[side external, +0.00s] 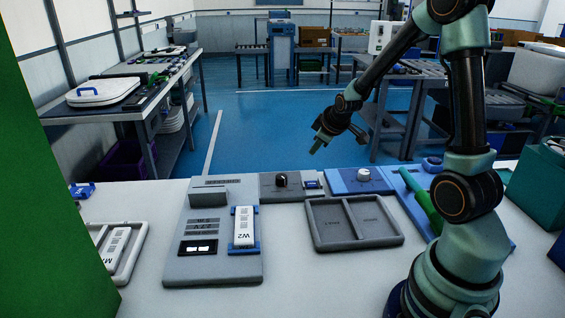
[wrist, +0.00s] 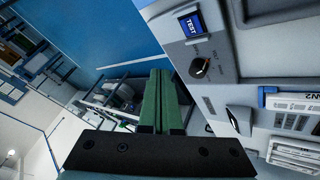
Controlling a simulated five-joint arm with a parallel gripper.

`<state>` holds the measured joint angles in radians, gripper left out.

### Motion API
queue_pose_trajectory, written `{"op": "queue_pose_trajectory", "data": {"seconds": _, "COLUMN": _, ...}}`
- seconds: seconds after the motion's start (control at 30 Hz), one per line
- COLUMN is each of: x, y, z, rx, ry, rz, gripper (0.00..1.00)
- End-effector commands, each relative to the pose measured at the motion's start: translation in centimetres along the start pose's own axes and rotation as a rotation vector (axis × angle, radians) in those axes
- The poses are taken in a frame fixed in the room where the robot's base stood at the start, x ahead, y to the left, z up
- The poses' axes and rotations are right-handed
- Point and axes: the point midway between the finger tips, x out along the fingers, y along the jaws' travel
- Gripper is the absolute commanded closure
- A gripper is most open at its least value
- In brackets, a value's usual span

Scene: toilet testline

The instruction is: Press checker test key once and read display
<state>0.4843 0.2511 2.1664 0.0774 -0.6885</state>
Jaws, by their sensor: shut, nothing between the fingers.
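The grey checker (side external: 212,266) stands on the white bench in the side view. Its small dark display (side external: 198,247) shows a few white blocks, too small to read. A white module marked W2 (side external: 244,226) sits in its blue holder; it also shows at the right edge of the wrist view (wrist: 292,101). Behind is a grey panel with a black knob (side external: 281,180) and the blue TEST key (side external: 311,184). The key (wrist: 189,24) is clear at the top of the wrist view. My gripper (side external: 317,149) is shut and empty, above and apart from the key.
A two-compartment grey tray (side external: 352,241) lies empty in front of the panel. A blue panel with a white knob (side external: 363,175) stands to the right of the key. Another white module (side external: 115,247) lies in a tray at left. A green block fills the left edge.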

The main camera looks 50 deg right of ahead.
Motion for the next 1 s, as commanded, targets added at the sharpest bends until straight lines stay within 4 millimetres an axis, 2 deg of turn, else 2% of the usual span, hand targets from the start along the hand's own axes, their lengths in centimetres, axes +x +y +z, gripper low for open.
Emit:
{"op": "queue_pose_trajectory", "data": {"seconds": 0.6, "x": 5.7, "y": -2.8, "z": 3.4, "rx": 0.0, "ry": -0.003, "rz": -0.003, "gripper": 1.0}}
{"op": "queue_pose_trajectory", "data": {"seconds": 1.0, "x": 6.7, "y": -3.3, "z": 3.9, "rx": 0.0, "ry": 0.0, "rz": 0.0, "gripper": 1.0}}
